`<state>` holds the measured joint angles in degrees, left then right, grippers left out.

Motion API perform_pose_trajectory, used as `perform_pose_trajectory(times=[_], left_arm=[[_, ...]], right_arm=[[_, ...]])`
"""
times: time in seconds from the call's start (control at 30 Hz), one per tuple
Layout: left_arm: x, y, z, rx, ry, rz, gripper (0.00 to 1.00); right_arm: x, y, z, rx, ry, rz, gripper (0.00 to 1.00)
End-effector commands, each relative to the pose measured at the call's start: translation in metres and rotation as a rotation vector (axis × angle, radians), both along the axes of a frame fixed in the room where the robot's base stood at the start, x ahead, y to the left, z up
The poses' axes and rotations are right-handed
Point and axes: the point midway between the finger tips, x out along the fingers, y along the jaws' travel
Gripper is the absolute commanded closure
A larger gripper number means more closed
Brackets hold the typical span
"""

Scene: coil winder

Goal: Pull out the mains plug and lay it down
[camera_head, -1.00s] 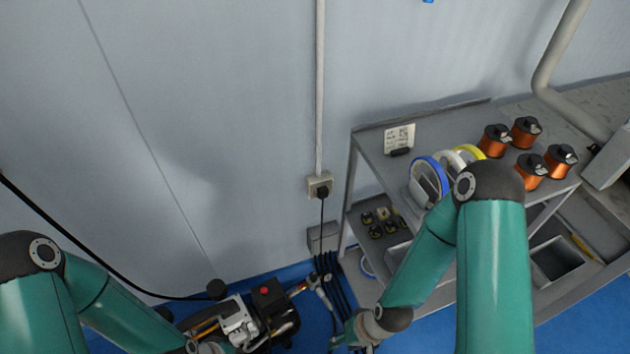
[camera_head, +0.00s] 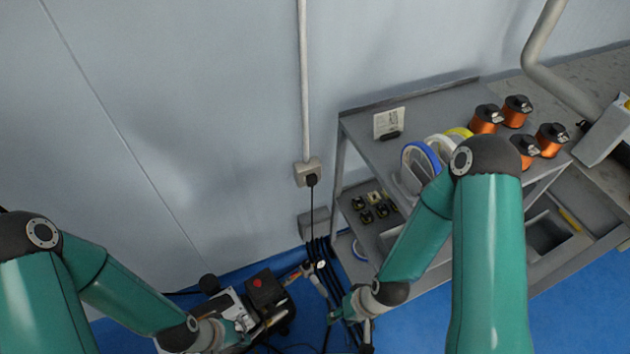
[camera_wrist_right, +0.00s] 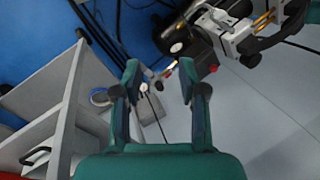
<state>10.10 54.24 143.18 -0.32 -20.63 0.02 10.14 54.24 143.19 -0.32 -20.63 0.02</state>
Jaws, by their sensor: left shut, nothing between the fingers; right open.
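The black mains plug (camera_head: 312,180) sits in the pale wall socket (camera_head: 306,169) at the foot of a vertical conduit. Its black cable (camera_head: 312,215) hangs straight down. My right gripper (camera_head: 334,303) is open and empty, below and slightly right of the plug, well apart from it. In the right wrist view, its two fingers (camera_wrist_right: 160,84) stand apart, with the cable (camera_wrist_right: 155,108) showing in the gap behind them. The plug is not visible there. My left gripper (camera_head: 243,326) is low beside the black machine and shut; its fingertips are hard to make out.
A grey shelf trolley (camera_head: 360,125) with tape rolls and copper coils (camera_head: 486,119) stands right of the socket. A black machine with a red button (camera_head: 258,284) is below left. Several dark cables (camera_head: 322,255) hang near my right gripper. The wall left of the socket is clear.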

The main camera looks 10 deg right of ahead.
Motion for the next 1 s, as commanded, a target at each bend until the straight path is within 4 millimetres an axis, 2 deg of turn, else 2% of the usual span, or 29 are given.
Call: perform_pose_trajectory(times=[0.07, 0.23, 0.37, 0.47, 0.6, 0.67, 0.8, 0.9, 1.0], left_arm=[[0.0, 0.0, 0.0, 0.0, 0.0, 0.0, 1.0], [0.0, 0.0, -0.008, 0.0, 0.0, 0.0, 1.0], [0.0, 0.0, -0.032, 0.0, 0.0, 0.0, 1.0], [0.0, 0.0, -0.063, 0.0, 0.0, 0.0, 1.0], [0.0, 0.0, -0.118, 0.0, 0.0, 0.001, 1.0], [0.0, 0.0, -0.143, 0.0, 0.0, 0.001, 1.0], [0.0, 0.0, -0.198, 0.0, 0.0, 0.001, 1.0], [0.0, 0.0, -0.235, 0.0, 0.0, 0.001, 1.0], [0.0, 0.0, -0.266, 0.0, 0.0, 0.001, 1.0]], right_arm=[[0.0, 0.0, 0.0, 0.0, 0.0, 0.0, 0.58], [0.007, -0.001, -0.006, -0.003, -0.019, 0.003, 0.32], [0.033, -0.004, -0.024, -0.017, -0.088, 0.012, 0.29], [0.071, -0.01, -0.044, -0.038, -0.187, 0.029, 0.29], [0.141, -0.017, -0.066, -0.08, -0.378, 0.057, 0.29], [0.172, -0.02, -0.07, -0.101, -0.469, 0.07, 0.29], [0.241, -0.025, -0.066, -0.153, -0.68, 0.098, 0.29], [0.282, -0.028, -0.054, -0.193, -0.824, 0.112, 0.29], [0.313, -0.031, -0.036, -0.229, -0.949, 0.121, 0.29]])
